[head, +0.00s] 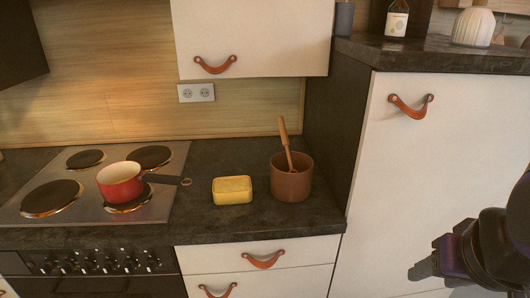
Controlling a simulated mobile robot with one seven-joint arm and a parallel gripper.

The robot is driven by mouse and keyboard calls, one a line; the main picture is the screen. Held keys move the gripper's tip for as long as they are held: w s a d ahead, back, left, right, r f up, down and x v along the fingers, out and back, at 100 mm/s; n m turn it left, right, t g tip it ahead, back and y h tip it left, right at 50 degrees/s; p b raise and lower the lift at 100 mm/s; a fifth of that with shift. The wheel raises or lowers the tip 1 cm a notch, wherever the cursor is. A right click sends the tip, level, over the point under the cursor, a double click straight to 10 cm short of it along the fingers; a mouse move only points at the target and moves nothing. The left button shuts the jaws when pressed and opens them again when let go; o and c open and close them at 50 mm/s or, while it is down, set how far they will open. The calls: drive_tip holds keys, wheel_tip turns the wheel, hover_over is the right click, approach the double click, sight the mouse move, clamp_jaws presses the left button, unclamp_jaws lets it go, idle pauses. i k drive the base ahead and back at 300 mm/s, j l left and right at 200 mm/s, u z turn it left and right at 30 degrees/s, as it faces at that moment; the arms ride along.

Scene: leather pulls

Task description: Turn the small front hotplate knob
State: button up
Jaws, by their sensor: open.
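The stove's front panel (165,259) has a row of several small dark knobs (98,263) at the lower left of the head view. Which knob belongs to the small front hotplate I cannot tell. The steel cooktop (95,178) above holds several dark hotplates. A red saucepan (120,182) stands on the front right hotplate (131,206) and partly covers it. My gripper (420,270) is at the lower right, in front of the tall white cabinet. It is open and empty, well to the right of the knobs and apart from them.
A yellow box (232,190) and a brown pot (291,178) with a wooden spoon stand on the dark counter (235,230). Leather pulls (263,261) stick out from the drawers between the knobs and my gripper. The tall cabinet (400,165) rises at right.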

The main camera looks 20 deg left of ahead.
sight(151, 264)
drive_tip(key=u, duration=2.15)
drive_tip(key=i+l, duration=0.15)
drive_tip(key=i+l+u, duration=0.2)
drive_tip(key=i+j, duration=0.1)
drive_tip(key=j, duration=0.2)
drive_tip(key=k+l+z, duration=0.15)
drive_tip(key=k+z, duration=0.15)
drive_tip(key=k, duration=0.2)
drive_tip(key=i+j+u, duration=0.15)
drive_tip(key=i+u, duration=0.3)
drive_tip(key=i, duration=0.25)
